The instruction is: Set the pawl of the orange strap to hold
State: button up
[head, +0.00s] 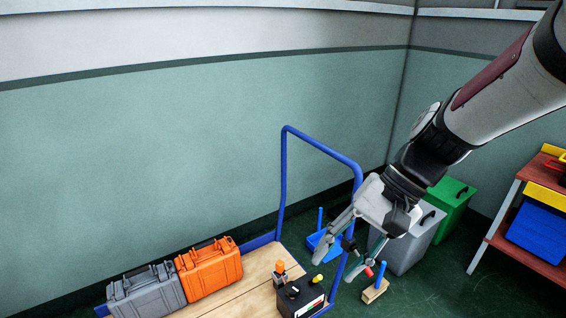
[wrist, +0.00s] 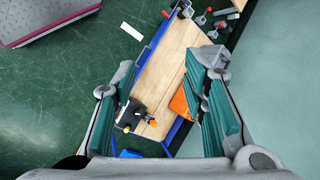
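My gripper (head: 338,258) is open and empty, held high above the end of a flat trolley with a wooden deck (head: 238,298). In the wrist view its two fingers (wrist: 165,75) stand wide apart with the deck far below between them. I cannot make out an orange strap or its pawl for certain. Several small grey pieces with red ends (wrist: 202,20) sit near the deck's far end in the wrist view; I cannot tell what they are. A small orange-topped grey piece (head: 280,268) stands near the trolley's handle end.
An orange case (head: 209,270) and a grey case (head: 148,292) stand along the deck. A black box (head: 300,296) sits near the blue handle (head: 322,147). Grey (head: 412,246) and green (head: 450,203) bins stand behind my gripper.

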aim_at(318, 279)
jog(key=w+d+f+m+t+y+b, duration=0.1)
jog(key=w+f+m+t+y+b, duration=0.35)
jog(key=w+f, duration=0.8)
jog(key=w+d+f+m+t+y+b, duration=0.15)
jog(key=w+f+m+y+b, duration=0.6)
jog(key=f, duration=0.75)
jog(key=w+d+f+m+t+h+b, duration=0.2)
jog(key=d+f+m+t+h, duration=0.3)
jog(key=f, duration=0.6)
jog(key=w+d+f+m+t+h+b, duration=0.1)
jog(key=w+f+m+t+h+b, duration=0.15)
jog(key=f+m, duration=0.6)
jog(key=w+d+f+m+t+h+b, duration=0.25)
jog(key=f+t+h, duration=0.25)
jog(key=f, duration=0.9)
jog(key=shift+m, duration=0.3)
jog(key=b+x, duration=0.1)
jog(key=x, duration=0.3)
jog(key=b+x, duration=0.1)
jog(key=x, duration=0.3)
jog(key=b+x, duration=0.1)
jog(key=x, duration=0.4)
jog(key=shift+w+d+r, duration=0.1)
jog(key=shift+d, duration=0.15)
grip_shut()
